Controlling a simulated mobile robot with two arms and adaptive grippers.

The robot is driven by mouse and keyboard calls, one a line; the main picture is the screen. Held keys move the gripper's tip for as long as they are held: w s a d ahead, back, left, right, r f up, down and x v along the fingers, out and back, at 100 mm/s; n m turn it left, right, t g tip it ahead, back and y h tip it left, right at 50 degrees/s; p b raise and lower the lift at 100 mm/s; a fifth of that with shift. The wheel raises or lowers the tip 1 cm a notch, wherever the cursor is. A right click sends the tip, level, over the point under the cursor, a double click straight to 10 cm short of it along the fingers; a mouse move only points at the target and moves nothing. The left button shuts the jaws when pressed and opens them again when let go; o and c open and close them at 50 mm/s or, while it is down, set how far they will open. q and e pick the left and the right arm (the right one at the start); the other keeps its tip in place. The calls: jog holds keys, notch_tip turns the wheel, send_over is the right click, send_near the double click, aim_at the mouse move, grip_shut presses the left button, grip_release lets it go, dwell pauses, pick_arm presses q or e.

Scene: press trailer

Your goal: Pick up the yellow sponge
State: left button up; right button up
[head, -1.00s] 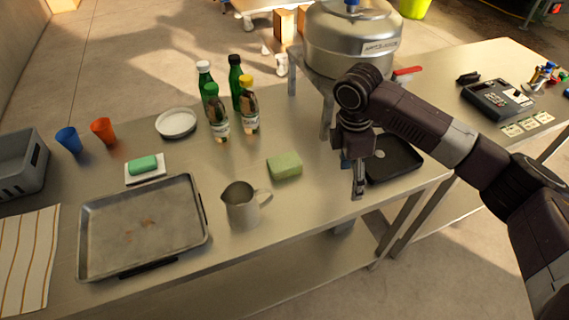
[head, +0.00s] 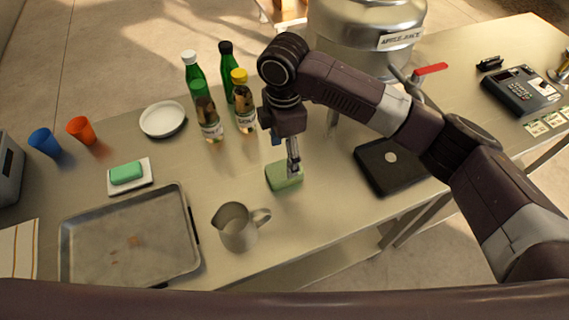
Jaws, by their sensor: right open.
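The yellow sponge (head: 283,179), yellow-green in this light, lies on the metal table in the head view, right of and behind the grey pitcher. My right gripper (head: 294,172) points down at the sponge's right part and hides some of it. Its jaws are open. I cannot tell whether the fingers touch the sponge or are just above it. My left gripper is not in view.
A grey pitcher (head: 238,228) stands close in front of the sponge. Several bottles (head: 244,108) stand behind it. A black tray (head: 385,168) lies to the right. A green soap bar (head: 126,173) and a metal tray (head: 75,220) are at left.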

aim_at(285, 169)
jog(key=f+p, duration=0.1)
jog(key=s+f, duration=0.1)
jog(key=shift+s+d+f+p, duration=0.1)
jog(key=shift+s+f+p, duration=0.1)
jog(key=shift+f+p, duration=0.2)
notch_tip(285, 169, down, 2)
jog(key=shift+w+f, duration=0.15)
jog(key=shift+f, duration=0.4)
jog(key=shift+c, duration=0.5)
jog(key=c, duration=0.7)
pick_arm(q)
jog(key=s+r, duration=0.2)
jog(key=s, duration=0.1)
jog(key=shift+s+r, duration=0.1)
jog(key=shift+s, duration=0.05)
pick_arm(e)
jog(key=shift+c, duration=0.4)
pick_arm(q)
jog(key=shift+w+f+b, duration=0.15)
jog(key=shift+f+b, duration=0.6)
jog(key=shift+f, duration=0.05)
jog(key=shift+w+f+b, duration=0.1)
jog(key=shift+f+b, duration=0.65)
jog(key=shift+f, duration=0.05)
pick_arm(e)
notch_tip(285, 169, up, 20)
jog(key=shift+o, duration=0.4)
